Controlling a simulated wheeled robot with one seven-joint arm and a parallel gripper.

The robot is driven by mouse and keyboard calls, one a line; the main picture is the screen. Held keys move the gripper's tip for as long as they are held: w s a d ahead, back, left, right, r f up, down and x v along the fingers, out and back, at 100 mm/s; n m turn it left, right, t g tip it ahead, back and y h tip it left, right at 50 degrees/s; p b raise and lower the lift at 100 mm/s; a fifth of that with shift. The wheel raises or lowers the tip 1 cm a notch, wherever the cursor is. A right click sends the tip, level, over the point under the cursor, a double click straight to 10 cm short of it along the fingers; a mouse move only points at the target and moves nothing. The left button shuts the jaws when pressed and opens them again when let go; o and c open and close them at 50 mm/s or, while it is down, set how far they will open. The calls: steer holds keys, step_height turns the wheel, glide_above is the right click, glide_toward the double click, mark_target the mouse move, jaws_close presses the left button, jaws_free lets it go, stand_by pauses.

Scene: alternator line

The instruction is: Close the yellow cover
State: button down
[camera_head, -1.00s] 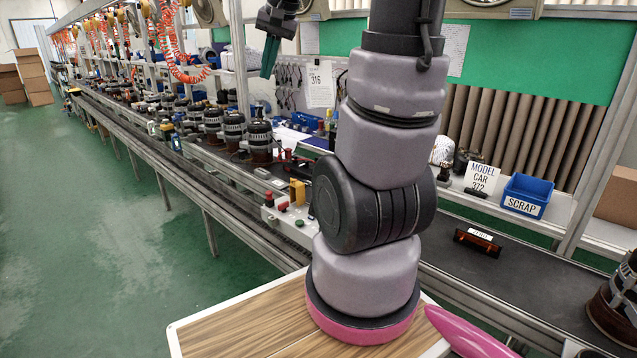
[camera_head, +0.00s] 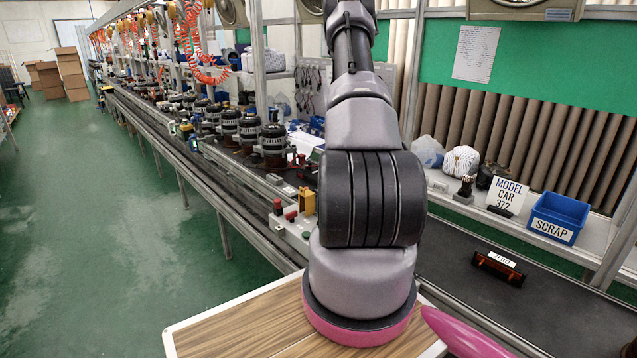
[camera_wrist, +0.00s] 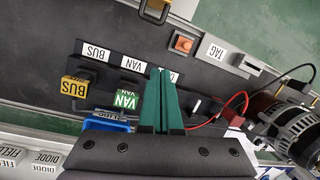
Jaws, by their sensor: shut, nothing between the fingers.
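In the wrist view a yellow piece marked BUS (camera_wrist: 75,87) stands at the left, beside a dark strip (camera_wrist: 112,58) with BUS and VAN labels. Its hinge, if any, is not clear. Another yellow loop-like part (camera_wrist: 154,10) is at the top edge; a yellow upright part (camera_head: 307,201) shows on the pale control box in the head view. I cannot tell for sure which is the cover. My gripper (camera_wrist: 161,72) has green fingers pressed together and empty, right of the BUS piece and over the strip. In the head view my arm hides it.
A green VAN piece (camera_wrist: 127,100) and a blue piece (camera_wrist: 105,121) are close to the fingers. An orange button (camera_wrist: 183,44), red and black leads (camera_wrist: 208,118) and an alternator (camera_wrist: 296,130) lie to the right. The blue SCRAP bin (camera_head: 558,218) stands on the shelf.

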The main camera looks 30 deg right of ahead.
steer(key=x, duration=1)
steer(key=shift+a+f, duration=0.1)
steer(key=shift+f, duration=0.2)
steer(key=shift+s+a+r, duration=0.3)
steer(key=shift+a+r, duration=0.2)
steer(key=shift+s+a+r, duration=0.35)
steer(key=shift+a+r, duration=0.15)
steer(key=shift+a, duration=0.05)
steer(key=shift+s+a+r, duration=0.2)
steer(key=shift+a, duration=0.25)
